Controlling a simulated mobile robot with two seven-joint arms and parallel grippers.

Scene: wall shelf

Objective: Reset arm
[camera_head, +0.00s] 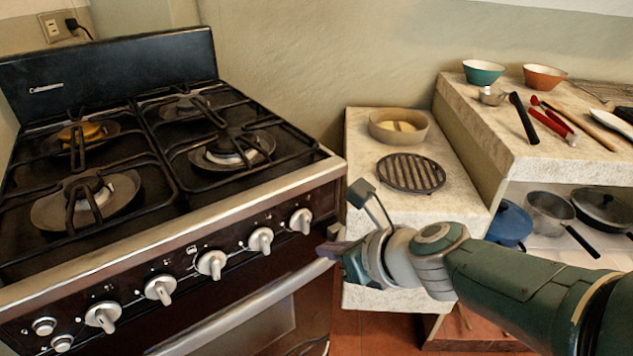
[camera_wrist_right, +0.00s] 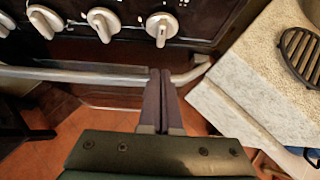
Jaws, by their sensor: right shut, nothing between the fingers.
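My right arm comes in from the lower right in the head view. Its gripper (camera_head: 330,246) is in front of the stove's right front corner, close to the oven door handle (camera_head: 235,305). In the right wrist view the two dark fingers (camera_wrist_right: 161,100) are pressed together with nothing between them. There the fingertips overlap the oven handle (camera_wrist_right: 90,76) in the picture; I cannot tell whether they touch it. My left gripper is in neither view.
The stove (camera_head: 150,262) with several knobs fills the left. A low stone counter (camera_head: 365,200) holds a bowl (camera_head: 398,127) and a round grate (camera_head: 411,173). A higher shelf (camera_head: 462,108) at right holds bowls and utensils. Pans (camera_head: 550,212) stand below it.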

